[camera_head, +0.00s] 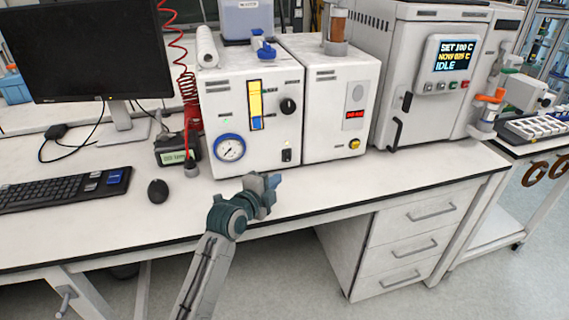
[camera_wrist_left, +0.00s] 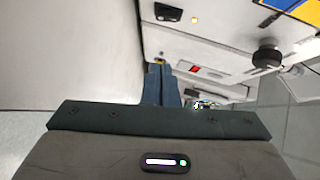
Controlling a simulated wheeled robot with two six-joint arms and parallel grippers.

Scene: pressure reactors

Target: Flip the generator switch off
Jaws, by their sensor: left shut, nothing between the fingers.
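The generator (camera_head: 252,90) is a white box on the bench with a round blue-rimmed gauge, a yellow and blue level window and a black knob. Its small black switch (camera_head: 287,155) is low on the right of the front panel; I cannot tell its position. My left gripper (camera_head: 272,181) is shut and empty, in front of and below the switch, apart from the panel. In the left wrist view its blue fingers (camera_wrist_left: 160,84) are together, and the black knob (camera_wrist_left: 268,58) shows at the right. My right gripper is not in view.
A second white box (camera_head: 328,105) with a red display and yellow button stands close to the generator's right. A reactor (camera_head: 425,80) with a lit screen is further right. A mouse (camera_head: 158,191), keyboard (camera_head: 60,190) and monitor (camera_head: 98,50) are left. The bench front is clear.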

